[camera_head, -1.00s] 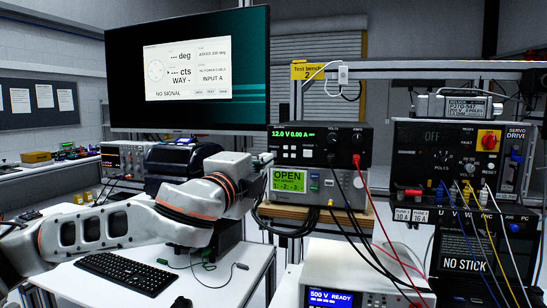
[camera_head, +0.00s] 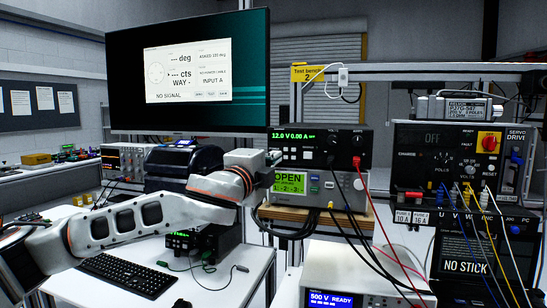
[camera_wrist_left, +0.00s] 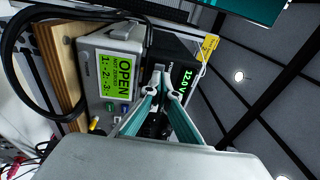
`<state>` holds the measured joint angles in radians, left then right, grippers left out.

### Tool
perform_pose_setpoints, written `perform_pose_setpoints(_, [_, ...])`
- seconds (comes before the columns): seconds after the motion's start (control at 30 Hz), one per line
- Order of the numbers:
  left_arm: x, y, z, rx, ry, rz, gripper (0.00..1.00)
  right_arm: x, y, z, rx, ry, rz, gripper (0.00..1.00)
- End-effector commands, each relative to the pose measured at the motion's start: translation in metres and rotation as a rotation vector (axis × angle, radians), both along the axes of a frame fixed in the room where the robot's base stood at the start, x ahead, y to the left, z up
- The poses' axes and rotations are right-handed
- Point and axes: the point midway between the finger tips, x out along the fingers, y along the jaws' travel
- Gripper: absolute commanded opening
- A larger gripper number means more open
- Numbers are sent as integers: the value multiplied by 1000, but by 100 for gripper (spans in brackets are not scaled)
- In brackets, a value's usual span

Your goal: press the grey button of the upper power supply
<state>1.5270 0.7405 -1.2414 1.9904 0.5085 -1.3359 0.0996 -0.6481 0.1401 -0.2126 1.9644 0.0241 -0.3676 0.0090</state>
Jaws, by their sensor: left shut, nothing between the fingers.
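The upper power supply (camera_head: 345,143) is a black box with a green 12.0 V 0.00 A display, on top of a lighter unit. A small pale square (camera_head: 307,155) under its display looks like the grey button. My left gripper (camera_head: 273,158) comes in from the left, at the left edge of this supply's front. In the left wrist view its fingers (camera_wrist_left: 163,88) are shut and empty, before the upper supply's display (camera_wrist_left: 186,78). They cover part of its panel, and the button cannot be made out there. Contact cannot be told. My right gripper is not in view.
The lower unit (camera_head: 317,187) shows OPEN on a green screen and sits on a wooden shelf. Red and black leads (camera_head: 366,205) hang from the upper supply's right side. A monitor (camera_head: 190,70) stands behind my left arm. The servo drive (camera_head: 450,155) is at right.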

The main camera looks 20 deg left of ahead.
Motion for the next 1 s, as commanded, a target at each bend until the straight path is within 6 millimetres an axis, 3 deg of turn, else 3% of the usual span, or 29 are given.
perform_pose_setpoints(1.0, [6, 0, 0, 0, 1, 0, 0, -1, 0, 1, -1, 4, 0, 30])
